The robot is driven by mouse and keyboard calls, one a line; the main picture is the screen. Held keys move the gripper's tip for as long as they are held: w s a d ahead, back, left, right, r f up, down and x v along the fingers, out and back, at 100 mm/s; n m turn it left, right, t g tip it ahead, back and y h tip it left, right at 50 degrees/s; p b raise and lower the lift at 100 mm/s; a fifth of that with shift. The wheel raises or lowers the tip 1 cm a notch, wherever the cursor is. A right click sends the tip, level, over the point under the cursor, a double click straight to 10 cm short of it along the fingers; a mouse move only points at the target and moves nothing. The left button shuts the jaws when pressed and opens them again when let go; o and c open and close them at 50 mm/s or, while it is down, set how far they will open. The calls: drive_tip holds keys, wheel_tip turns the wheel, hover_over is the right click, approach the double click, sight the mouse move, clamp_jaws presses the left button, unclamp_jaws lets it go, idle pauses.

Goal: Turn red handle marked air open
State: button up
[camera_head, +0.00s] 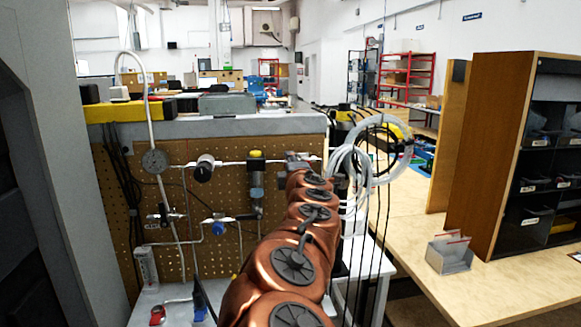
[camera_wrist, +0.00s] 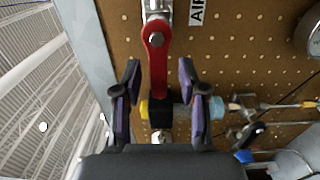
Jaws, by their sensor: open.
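The red handle (camera_wrist: 157,60) shows in the wrist view, fixed by a bolt to a metal valve (camera_wrist: 157,10) on the brown pegboard. A white label reading "AIR" (camera_wrist: 196,12) is beside it, partly cut off by the frame edge. My gripper (camera_wrist: 158,78) is open, with one purple-padded finger on each side of the handle. The handle lies between the fingers, with visible gaps on both sides.
White coiled tubing (camera_head: 350,170) and black cables hang right of my arm. A wooden shelf unit (camera_head: 492,150) stands on the bench at right.

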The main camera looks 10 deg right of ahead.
drive_tip(key=shift+s, duration=0.1)
drive_tip(key=s, duration=1.2)
idle(0.4)
